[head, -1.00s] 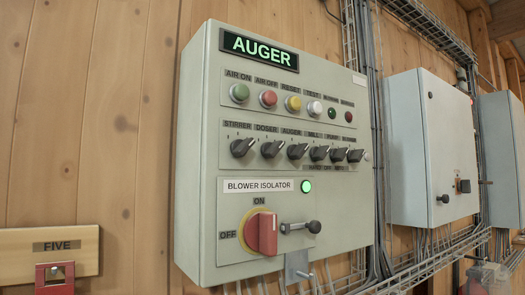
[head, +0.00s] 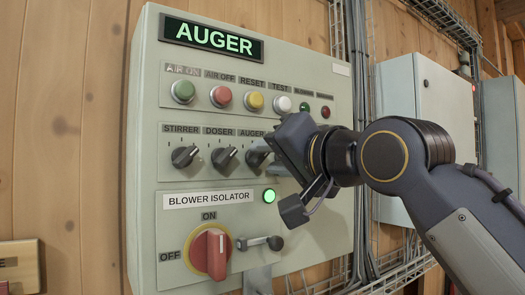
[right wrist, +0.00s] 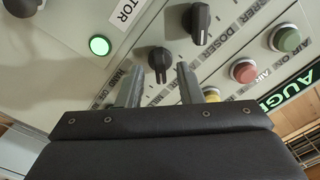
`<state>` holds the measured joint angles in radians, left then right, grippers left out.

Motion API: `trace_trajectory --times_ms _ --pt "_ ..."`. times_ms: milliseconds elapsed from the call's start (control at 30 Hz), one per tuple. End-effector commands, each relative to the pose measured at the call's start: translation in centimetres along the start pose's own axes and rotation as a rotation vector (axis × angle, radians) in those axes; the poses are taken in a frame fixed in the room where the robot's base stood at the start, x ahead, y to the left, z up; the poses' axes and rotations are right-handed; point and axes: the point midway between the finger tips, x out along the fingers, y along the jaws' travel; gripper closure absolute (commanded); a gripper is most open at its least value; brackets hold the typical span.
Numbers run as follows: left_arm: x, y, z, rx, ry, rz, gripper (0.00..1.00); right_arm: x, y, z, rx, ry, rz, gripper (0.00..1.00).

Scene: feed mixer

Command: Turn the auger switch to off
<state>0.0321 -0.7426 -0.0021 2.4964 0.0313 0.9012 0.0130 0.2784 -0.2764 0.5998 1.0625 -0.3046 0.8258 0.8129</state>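The auger switch (head: 257,156) is a black rotary knob, third from the left in the switch row of the grey control panel, partly hidden by my right gripper. In the right wrist view this black knob (right wrist: 159,61) lies between and just beyond the tips of my right gripper (right wrist: 158,75). The two grey fingers are apart, one on each side, with gaps visible; contact cannot be told. In the head view my right gripper (head: 272,160) reaches in from the right, close to the panel face. My left gripper is out of view.
The stirrer knob (head: 185,156) and doser knob (head: 225,158) sit to the left. Coloured push buttons (head: 221,96) line the row above. Below are a red isolator handle (head: 211,252) and a lit green lamp (head: 269,196). A second grey cabinet (head: 428,105) stands right.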

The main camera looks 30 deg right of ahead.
Motion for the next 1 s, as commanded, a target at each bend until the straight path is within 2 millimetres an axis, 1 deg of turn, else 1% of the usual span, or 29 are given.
trace_trajectory --times_ms 33,100,200,467,567,733,1000 --pt "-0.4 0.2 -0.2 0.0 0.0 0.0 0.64 0.7 -0.1 -0.2 0.0 0.0 0.002 0.67" --pt "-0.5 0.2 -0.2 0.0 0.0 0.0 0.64 1.4 -0.1 -0.1 0.001 0.0 0.002 0.67" --pt "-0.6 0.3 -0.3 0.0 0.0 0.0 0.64 1.9 -0.1 -0.1 0.0 0.0 0.0 0.67" --pt "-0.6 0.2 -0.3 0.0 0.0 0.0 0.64 2.1 0.0 0.0 -0.001 0.002 -0.001 0.67" --pt "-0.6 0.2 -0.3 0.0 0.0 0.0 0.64 2.1 0.0 0.0 -0.001 0.001 0.0 0.78" --pt "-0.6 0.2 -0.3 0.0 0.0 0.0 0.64 2.1 0.0 0.0 -0.001 0.001 0.0 1.0" --pt "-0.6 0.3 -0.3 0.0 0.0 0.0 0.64 2.1 0.0 0.0 -0.01 0.001 0.001 1.0"
